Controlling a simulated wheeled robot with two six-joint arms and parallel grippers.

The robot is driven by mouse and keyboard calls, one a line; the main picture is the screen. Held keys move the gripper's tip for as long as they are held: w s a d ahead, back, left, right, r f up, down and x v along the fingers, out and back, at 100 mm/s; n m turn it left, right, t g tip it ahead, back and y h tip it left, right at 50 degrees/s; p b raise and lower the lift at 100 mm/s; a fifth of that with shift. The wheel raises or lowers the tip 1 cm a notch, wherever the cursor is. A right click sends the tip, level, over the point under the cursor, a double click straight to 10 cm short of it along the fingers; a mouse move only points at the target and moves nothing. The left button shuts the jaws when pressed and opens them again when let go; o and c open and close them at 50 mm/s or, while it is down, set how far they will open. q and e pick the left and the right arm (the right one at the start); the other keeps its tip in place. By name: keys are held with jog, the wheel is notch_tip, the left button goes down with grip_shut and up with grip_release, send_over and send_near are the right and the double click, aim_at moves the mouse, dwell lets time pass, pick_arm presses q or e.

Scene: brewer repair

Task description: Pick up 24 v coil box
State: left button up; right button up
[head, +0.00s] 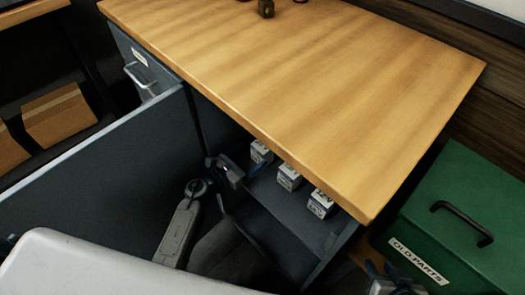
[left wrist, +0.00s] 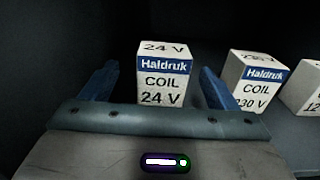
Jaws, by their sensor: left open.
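The 24 V coil box (left wrist: 163,80) is white with a blue Haldruk band and stands upright on the cabinet shelf. In the head view it is the leftmost box (head: 260,152), partly under the tabletop edge. My left gripper (head: 238,168) is inside the open cabinet, just left of this box. In the left wrist view its blue fingers (left wrist: 159,75) are open, one to each side of the box in the picture. Whether they touch it I cannot tell. My right gripper (head: 385,282) is partly in view at the bottom right, away from the boxes.
A 230 V coil box (left wrist: 253,80) stands right of the 24 V one, close to the right finger. A third box (head: 321,204) stands further right. The wooden tabletop (head: 300,80) overhangs the shelf. The open cabinet door (head: 110,175) is left; a green OLD PARTS box (head: 460,215) is right.

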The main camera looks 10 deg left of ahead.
aim_at(257, 153)
pick_arm(q)
jog(key=x, duration=0.5)
jog(key=shift+w+d+f, duration=0.1)
jog(key=shift+d+f, duration=0.15)
jog(key=shift+d, duration=0.05)
jog(key=c, duration=1.2)
